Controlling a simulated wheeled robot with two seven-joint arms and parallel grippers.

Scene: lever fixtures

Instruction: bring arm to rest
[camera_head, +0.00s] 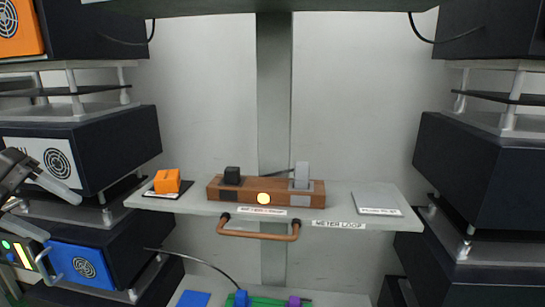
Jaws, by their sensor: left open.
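My left gripper (52,183) is at the left edge, in front of the dark box with a white panel and round grille. Its pale finger points right and down, and it is empty. It is well to the left of the shelf and touches nothing that I can make out. The brown fixture (265,198) sits mid-shelf. My right gripper is not in view.
The grey shelf (345,205) also holds an orange block (167,181) on a dark pad and a grey plate (376,199). A copper handle (258,234) sticks out from its front. Dark equipment racks stand on both sides. Blue, green and purple parts lie below.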

